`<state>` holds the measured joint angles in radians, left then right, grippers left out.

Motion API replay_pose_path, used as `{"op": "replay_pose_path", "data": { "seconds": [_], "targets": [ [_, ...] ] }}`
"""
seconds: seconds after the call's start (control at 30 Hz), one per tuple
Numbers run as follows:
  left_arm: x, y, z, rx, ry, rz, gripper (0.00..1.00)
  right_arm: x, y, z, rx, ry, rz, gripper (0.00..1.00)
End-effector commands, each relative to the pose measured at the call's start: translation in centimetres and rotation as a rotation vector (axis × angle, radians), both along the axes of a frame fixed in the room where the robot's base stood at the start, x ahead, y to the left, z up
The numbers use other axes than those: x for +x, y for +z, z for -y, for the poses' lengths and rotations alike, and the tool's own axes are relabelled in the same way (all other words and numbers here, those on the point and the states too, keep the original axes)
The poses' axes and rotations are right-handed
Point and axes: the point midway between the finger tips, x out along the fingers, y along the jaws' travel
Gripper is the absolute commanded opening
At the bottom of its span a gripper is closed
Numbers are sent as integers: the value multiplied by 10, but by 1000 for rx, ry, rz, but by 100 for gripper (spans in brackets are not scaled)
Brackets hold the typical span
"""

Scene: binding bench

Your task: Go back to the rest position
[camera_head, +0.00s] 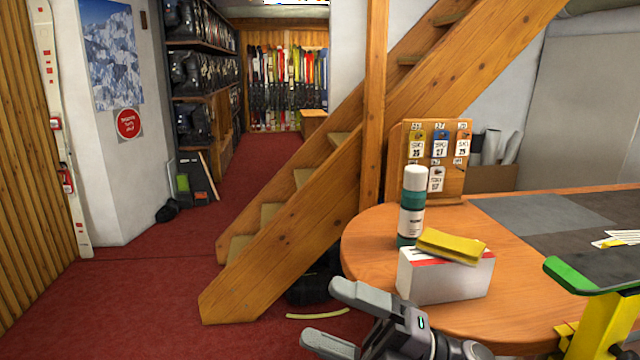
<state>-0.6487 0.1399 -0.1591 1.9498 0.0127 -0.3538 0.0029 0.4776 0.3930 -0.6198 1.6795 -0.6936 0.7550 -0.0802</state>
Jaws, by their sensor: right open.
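My right gripper (338,314) shows at the bottom middle of the head view, in front of the round end of the wooden table (362,262). Its two grey fingers are spread apart and nothing is between them. The fingers point to the left, over the red carpet. My left gripper is not in view.
On the table stand a white and green bottle (412,205) and a white box (446,276) with a yellow block (451,245) on top. A tag board (429,160) stands behind. A green and yellow clamp (603,315) is at right. Wooden stairs (290,240) rise behind; carpet (130,300) is clear at left.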

Motion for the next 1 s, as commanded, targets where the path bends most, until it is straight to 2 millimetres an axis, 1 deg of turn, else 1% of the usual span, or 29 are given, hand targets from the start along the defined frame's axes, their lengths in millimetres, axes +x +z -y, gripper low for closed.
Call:
{"op": "replay_pose_path", "data": {
  "seconds": [0.03, 0.17, 0.27, 0.37, 0.4, 0.47, 0.5, 0.57, 0.6, 0.67, 0.7, 0.8, 0.9, 1.0],
  "targets": [
    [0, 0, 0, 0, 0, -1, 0, 3, -10, 6, 64, -51, -101, 97],
    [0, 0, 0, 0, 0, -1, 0, 15, -39, 28, 205, -192, -352, 97],
    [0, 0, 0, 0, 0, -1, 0, 20, -71, 48, 300, -304, -555, 97],
    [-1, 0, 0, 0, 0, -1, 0, 18, -111, 72, 381, -421, -762, 97],
    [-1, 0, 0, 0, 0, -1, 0, 16, -128, 81, 410, -468, -845, 97],
    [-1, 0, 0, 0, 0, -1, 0, 9, -156, 96, 453, -537, -974, 97],
    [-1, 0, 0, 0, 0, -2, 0, 2, -176, 105, 476, -585, -1060, 97],
    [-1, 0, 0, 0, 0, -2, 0, -12, -205, 119, 511, -656, -1190, 97],
    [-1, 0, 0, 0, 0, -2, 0, -23, -225, 129, 531, -705, -1276, 97],
    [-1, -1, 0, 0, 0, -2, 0, -43, -254, 142, 559, -775, -1402, 97],
    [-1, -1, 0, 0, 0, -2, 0, -57, -272, 149, 574, -820, -1484, 97],
    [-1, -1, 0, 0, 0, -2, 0, -93, -308, 165, 603, -914, -1656, 97],
    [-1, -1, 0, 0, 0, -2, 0, -123, -333, 175, 620, -985, -1783, 97],
    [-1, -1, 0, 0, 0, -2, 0, -142, -345, 180, 629, -1024, -1856, 97]
  ]
}}
